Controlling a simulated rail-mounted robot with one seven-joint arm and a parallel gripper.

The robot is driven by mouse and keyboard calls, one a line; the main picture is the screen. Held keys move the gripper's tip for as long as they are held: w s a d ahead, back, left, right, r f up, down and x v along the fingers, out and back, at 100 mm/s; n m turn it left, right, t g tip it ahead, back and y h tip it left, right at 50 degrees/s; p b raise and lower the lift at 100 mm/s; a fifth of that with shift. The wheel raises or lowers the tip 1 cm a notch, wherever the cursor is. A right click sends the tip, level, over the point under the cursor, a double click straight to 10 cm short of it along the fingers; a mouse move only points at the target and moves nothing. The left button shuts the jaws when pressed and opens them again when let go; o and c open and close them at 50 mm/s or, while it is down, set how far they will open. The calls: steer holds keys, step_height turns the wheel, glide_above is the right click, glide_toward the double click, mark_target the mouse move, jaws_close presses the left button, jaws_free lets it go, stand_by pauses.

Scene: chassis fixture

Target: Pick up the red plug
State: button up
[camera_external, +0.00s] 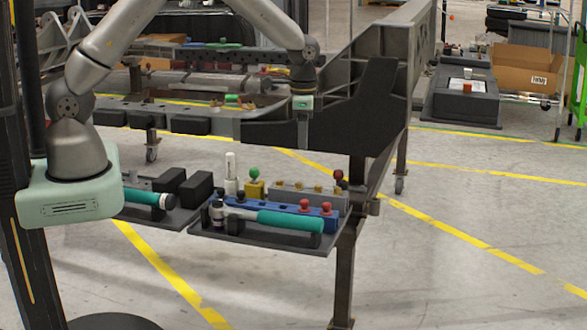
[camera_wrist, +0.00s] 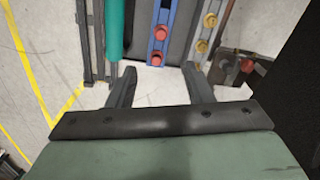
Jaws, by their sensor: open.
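Two red plugs stand upright on a blue rail (camera_external: 276,209) in the external view: a left one (camera_external: 304,205) and a right one (camera_external: 326,208). In the wrist view the red plugs show as a farther one (camera_wrist: 161,32) and a nearer one (camera_wrist: 156,58) on the blue rail (camera_wrist: 165,12). My gripper (camera_external: 303,138) hangs pointing down above the tray, clear of the plugs.
The dark tray (camera_external: 262,241) also holds a teal-handled tool (camera_external: 290,221), a green-topped yellow piece (camera_external: 254,185), a white bottle (camera_external: 231,170) and a grey rail with brass knobs. A dark red knob (camera_external: 338,175) is at its right end, near a large dark frame (camera_external: 375,110).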

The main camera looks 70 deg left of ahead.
glide_above(305, 201)
steer(key=f, duration=1.1)
steer(key=shift+s+a+p, duration=0.1)
steer(key=shift+s+p, duration=0.15)
steer(key=shift+p, duration=0.15)
steer(key=f, duration=0.5)
steer(key=shift+w+f+p, duration=0.15)
steer(key=shift+w+p, duration=0.1)
steer(key=shift+p, duration=0.15)
jaws_close()
